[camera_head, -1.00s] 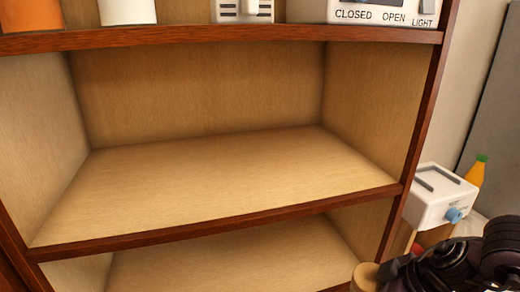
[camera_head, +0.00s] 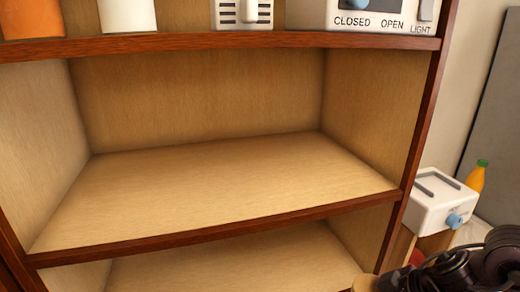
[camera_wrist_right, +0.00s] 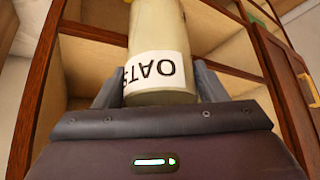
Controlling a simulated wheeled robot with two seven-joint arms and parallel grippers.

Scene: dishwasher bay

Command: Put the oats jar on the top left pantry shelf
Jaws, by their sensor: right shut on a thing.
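The oats jar (camera_wrist_right: 158,30) is pale cream with a white OATS label, upside down in the right wrist view. My right gripper (camera_wrist_right: 158,84) is shut on it, one finger on each side. In the head view, a tan rounded piece (camera_head: 366,285), probably the jar's top, shows at the bottom edge beside my dark right arm; the rest is cut off. The wooden pantry (camera_head: 230,218) fills most of the head view. Its middle compartment is empty, and the shelf above (camera_head: 250,42) holds several items. My left gripper is out of view.
On the upper shelf stand an orange container (camera_head: 30,18), a white container (camera_head: 127,14), a small white device (camera_head: 242,14) and a white appliance (camera_head: 370,14) marked CLOSED, OPEN, LIGHT. Right of the pantry are a white toaster-like box (camera_head: 440,203) and an orange bottle (camera_head: 477,177).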

